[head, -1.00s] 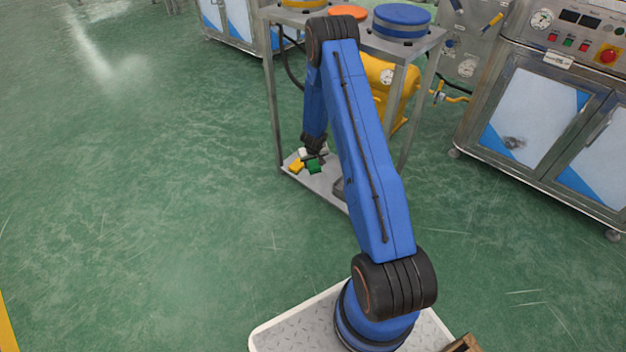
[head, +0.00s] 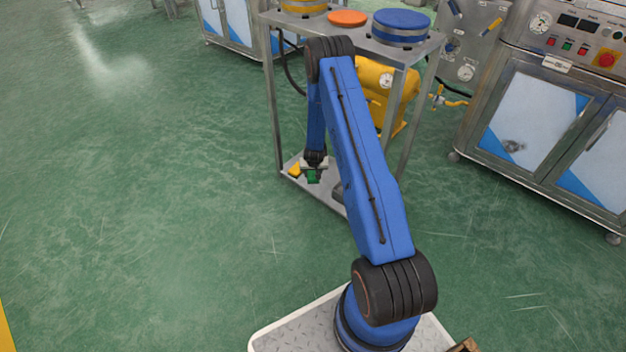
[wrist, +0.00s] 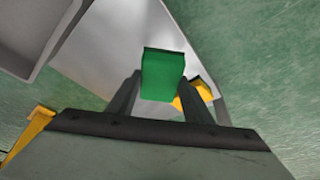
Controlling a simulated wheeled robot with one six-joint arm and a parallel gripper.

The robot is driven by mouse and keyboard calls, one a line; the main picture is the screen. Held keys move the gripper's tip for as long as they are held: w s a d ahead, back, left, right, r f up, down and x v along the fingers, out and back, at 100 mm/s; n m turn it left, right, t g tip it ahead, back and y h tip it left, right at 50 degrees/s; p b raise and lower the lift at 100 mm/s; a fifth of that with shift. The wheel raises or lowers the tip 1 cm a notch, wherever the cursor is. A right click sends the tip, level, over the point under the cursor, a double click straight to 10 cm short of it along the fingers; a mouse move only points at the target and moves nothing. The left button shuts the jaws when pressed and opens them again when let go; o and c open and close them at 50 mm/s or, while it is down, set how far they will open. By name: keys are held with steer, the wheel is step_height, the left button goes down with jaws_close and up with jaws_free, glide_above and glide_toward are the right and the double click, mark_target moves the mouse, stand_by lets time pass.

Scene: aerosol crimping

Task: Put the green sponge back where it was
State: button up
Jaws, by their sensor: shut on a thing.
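The green sponge (head: 313,177) is a small dark green block at the end of my arm, over the low metal shelf of the stand. In the wrist view the green sponge (wrist: 162,76) sits between the two dark fingers of my gripper (wrist: 160,92), which is shut on it. In the head view my gripper (head: 314,166) points down at the shelf and is small. I cannot tell whether the sponge touches the shelf (wrist: 115,45). A yellow block (head: 295,169) lies just left of the sponge; the yellow block also shows in the wrist view (wrist: 203,88).
A metal stand's legs (head: 272,110) rise around the low shelf. Its top (head: 362,44) carries blue, orange and yellow round items. A grey tray (wrist: 15,65) is at the wrist view's upper left. A steel cabinet (head: 540,120) stands at right; open green floor lies left.

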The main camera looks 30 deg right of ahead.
mark_target(313, 176)
steer(key=shift+f, duration=1.85)
steer(key=o, duration=1.2)
